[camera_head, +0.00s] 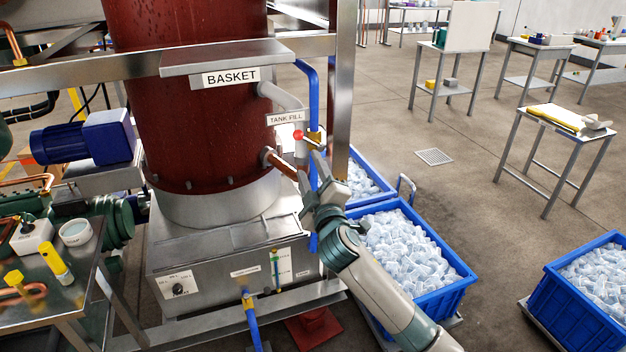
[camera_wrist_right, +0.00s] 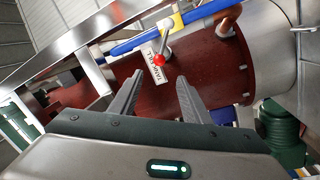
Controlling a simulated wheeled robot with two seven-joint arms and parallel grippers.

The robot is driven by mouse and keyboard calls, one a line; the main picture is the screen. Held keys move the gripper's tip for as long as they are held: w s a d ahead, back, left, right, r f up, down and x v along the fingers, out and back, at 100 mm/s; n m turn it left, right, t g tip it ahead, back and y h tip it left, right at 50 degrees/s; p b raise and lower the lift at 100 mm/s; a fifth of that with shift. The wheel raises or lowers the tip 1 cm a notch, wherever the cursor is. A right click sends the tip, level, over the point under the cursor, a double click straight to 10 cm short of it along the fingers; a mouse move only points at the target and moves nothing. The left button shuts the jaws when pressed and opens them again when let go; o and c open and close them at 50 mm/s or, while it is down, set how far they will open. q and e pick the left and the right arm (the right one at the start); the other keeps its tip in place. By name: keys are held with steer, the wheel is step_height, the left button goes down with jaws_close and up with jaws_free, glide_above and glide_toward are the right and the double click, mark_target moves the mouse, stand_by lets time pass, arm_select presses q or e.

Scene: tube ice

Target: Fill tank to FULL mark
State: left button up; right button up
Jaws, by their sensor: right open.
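The TANK FILL valve has a red ball-ended lever (camera_head: 298,135) on a pipe beside the dark red drum, under the TANK FILL label (camera_head: 286,118). The red ball (camera_wrist_right: 159,60) and label (camera_wrist_right: 153,72) also show in the right wrist view. My right gripper (camera_head: 310,168) is just below the lever. In the wrist view its two fingers (camera_wrist_right: 158,88) are apart and empty, with the red ball beyond and between the tips. The steel tank (camera_head: 220,258) has a thin sight gauge (camera_head: 279,265) on its front; its level and marks are too small to read. My left gripper is out of view.
Blue crates of ice (camera_head: 410,250) stand right of the tank, close to my right arm, with another crate (camera_head: 590,280) farther right. A steel side table (camera_head: 45,285) is at the left. A blue pipe (camera_head: 313,85) and steel post (camera_head: 343,85) run near the valve.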

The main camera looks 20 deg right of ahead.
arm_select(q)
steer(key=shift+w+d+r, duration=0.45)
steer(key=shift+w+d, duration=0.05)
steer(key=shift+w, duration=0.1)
arm_select(e)
steer(key=shift+s+f, duration=0.2)
steer(key=shift+s, duration=1.05)
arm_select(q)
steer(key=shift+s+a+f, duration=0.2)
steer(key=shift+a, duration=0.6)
arm_select(e)
steer(key=shift+a, duration=0.1)
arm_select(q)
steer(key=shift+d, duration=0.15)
